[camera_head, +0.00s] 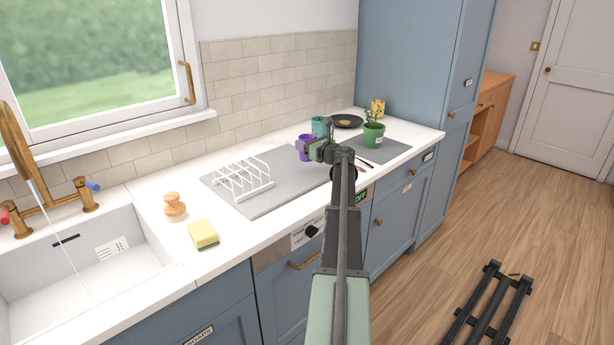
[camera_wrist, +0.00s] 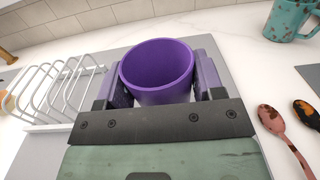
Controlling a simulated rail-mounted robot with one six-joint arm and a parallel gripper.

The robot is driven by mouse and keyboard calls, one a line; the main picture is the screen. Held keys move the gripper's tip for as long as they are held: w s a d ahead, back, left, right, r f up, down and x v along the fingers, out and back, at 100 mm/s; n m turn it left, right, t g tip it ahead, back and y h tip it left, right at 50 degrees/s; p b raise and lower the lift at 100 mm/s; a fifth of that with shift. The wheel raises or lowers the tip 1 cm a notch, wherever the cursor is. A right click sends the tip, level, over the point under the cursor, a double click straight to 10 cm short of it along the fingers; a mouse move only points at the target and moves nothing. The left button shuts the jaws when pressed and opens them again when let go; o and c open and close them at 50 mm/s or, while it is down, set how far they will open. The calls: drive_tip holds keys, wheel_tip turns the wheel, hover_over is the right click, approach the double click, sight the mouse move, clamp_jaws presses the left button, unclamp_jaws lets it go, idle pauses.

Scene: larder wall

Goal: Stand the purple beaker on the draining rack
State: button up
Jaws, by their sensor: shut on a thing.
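The purple beaker (camera_wrist: 158,68) is held between the two fingers of my gripper (camera_wrist: 155,85) in the wrist view, its open mouth facing the camera. My gripper is shut on its sides. In the head view the beaker (camera_head: 305,147) shows just left of my gripper (camera_head: 316,150), over the right part of the grey mat. The white draining rack (camera_head: 243,182), a row of wire loops on a base, stands on the mat to the left of the beaker. In the wrist view the rack (camera_wrist: 62,92) is at the left, apart from the beaker. The gap under the beaker is unclear.
The grey mat (camera_head: 265,207) lies under the rack. A teal mug (camera_head: 319,125), dark pan (camera_head: 346,121) and potted plant (camera_head: 373,134) stand at the back right. Two spoons (camera_wrist: 285,137) lie right of my gripper. A sponge (camera_head: 204,234) and brush (camera_head: 174,206) lie near the sink.

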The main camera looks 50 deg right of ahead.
drive_tip(key=shift+f, duration=0.45)
wheel_tip(320, 180, down, 5)
drive_tip(key=b, duration=0.4)
drive_tip(key=shift+r, duration=0.5)
drive_tip(key=shift+f, duration=0.2)
drive_tip(key=o, duration=1)
drive_tip(key=shift+o, duration=0.2)
drive_tip(key=shift+r, duration=0.25)
drive_tip(key=s, duration=0.4)
drive_tip(key=s+a, duration=0.1)
drive_tip(key=s, duration=0.3)
drive_tip(key=s+a, duration=0.1)
drive_tip(key=s, duration=0.3)
